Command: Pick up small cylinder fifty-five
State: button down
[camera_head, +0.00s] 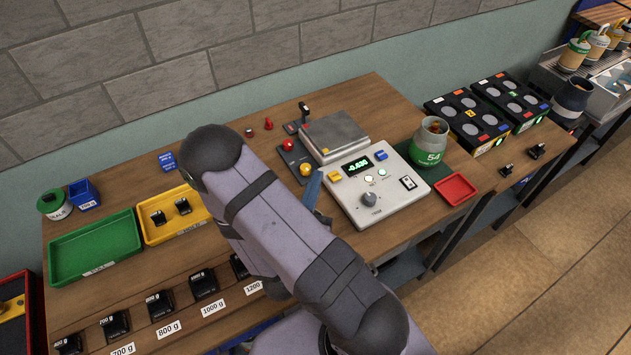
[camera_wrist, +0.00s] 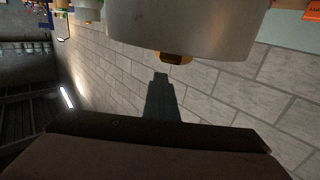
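No cylinder marked 55 can be read in either view. A grey cylinder with a green label reading 54 (camera_head: 433,152) stands upright at the right of the scale's control panel. My gripper (camera_head: 313,192) is mostly hidden behind my arm in the head view; only a blue-grey part shows, left of the control panel and apart from cylinder 54. In the wrist view a dark finger-like part (camera_wrist: 162,97) points up towards a large grey rounded body (camera_wrist: 185,30). I cannot tell what that body is or whether the gripper holds anything.
The control panel (camera_head: 375,192) and weighing plate (camera_head: 334,136) are mid-table. Black racks (camera_head: 466,127) and a red tray (camera_head: 456,189) are right. Green (camera_head: 95,250) and yellow (camera_head: 172,232) trays and black weights (camera_head: 204,285) are left. Several canisters (camera_head: 574,54) stand far right.

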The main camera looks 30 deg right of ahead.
jog(key=c, duration=2.5)
grip_release()
jog(key=shift+s+r, duration=0.1)
jog(key=o, duration=2)
jog(key=shift+a, duration=0.1)
